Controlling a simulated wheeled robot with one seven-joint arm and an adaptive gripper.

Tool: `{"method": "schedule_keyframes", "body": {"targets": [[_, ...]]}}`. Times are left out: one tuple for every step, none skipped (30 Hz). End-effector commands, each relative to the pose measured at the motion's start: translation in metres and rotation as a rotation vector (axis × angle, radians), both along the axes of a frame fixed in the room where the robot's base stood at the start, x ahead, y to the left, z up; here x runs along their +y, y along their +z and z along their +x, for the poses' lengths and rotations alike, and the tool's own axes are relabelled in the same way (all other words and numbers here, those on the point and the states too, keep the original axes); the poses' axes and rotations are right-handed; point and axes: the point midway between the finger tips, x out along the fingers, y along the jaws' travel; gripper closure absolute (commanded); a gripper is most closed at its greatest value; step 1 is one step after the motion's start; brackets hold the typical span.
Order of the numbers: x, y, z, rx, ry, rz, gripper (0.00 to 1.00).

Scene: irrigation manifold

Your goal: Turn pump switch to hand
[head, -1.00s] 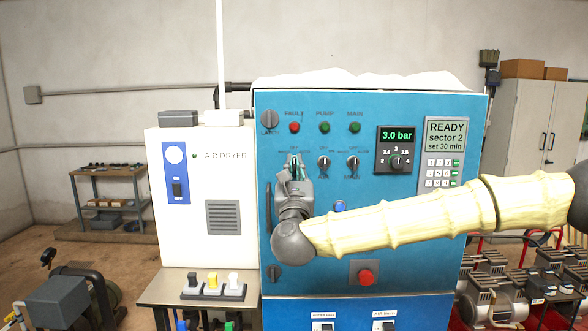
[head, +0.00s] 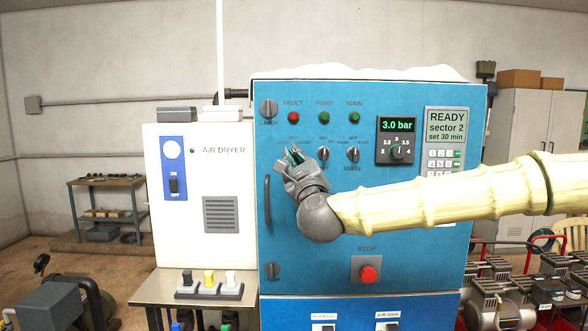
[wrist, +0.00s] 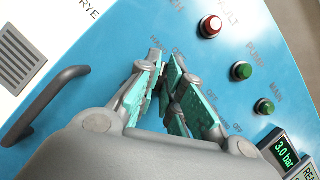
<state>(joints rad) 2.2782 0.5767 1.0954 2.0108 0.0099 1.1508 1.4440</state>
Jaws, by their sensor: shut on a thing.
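On the blue control cabinet (head: 405,262), a row of selector switches sits below the lamps. My gripper (head: 293,156) is at the leftmost switch position, under the FAULT lamp, and hides that switch. The label above it is small and partly covered. In the wrist view my gripper (wrist: 166,72) has its teal-padded fingers close together against the panel, shut on the switch knob. The knob is hidden between the pads, so its pointer direction cannot be read. The gripper is tilted, fingertips toward the upper left in the head view.
Two other selector switches, a middle one (head: 323,154) and a right one (head: 353,154), are close to the right. A red stop button (head: 368,274) is lower down. A door handle (head: 267,201) is to the left. The pressure dial (head: 397,151) is farther right.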

Motion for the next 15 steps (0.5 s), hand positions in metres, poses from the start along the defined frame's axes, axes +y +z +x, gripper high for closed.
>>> {"method": "schedule_keyframes", "body": {"targets": [[-0.0021,0.004,0.0003,-0.007,-0.004,-0.028,1.0],[-0.002,0.0044,0.0002,-0.008,-0.003,-0.049,1.0],[-0.0023,0.0049,0.0002,-0.008,-0.004,-0.074,1.0],[-0.0022,0.0048,0.0003,-0.009,-0.004,-0.092,1.0],[-0.0021,0.0049,0.0004,-0.007,-0.004,-0.109,1.0],[-0.0023,0.0055,0.0003,-0.008,-0.005,-0.129,1.0],[-0.0023,0.0058,0.0002,-0.007,-0.004,-0.142,1.0],[-0.0022,0.006,0.0002,-0.007,-0.004,-0.156,1.0],[-0.0024,0.0061,0.0003,-0.008,-0.005,-0.171,1.0],[-0.0024,0.0061,0.0005,-0.007,-0.005,-0.181,1.0],[-0.0024,0.0059,0.0005,-0.007,-0.005,-0.191,1.0],[-0.0024,0.0059,0.0006,-0.007,-0.004,-0.203,1.0],[-0.0025,0.0061,0.0007,-0.007,-0.005,-0.209,1.0],[-0.0025,0.0063,0.0006,-0.007,-0.005,-0.214,1.0],[-0.0026,0.0066,0.0007,-0.007,-0.006,-0.222,1.0]]}}
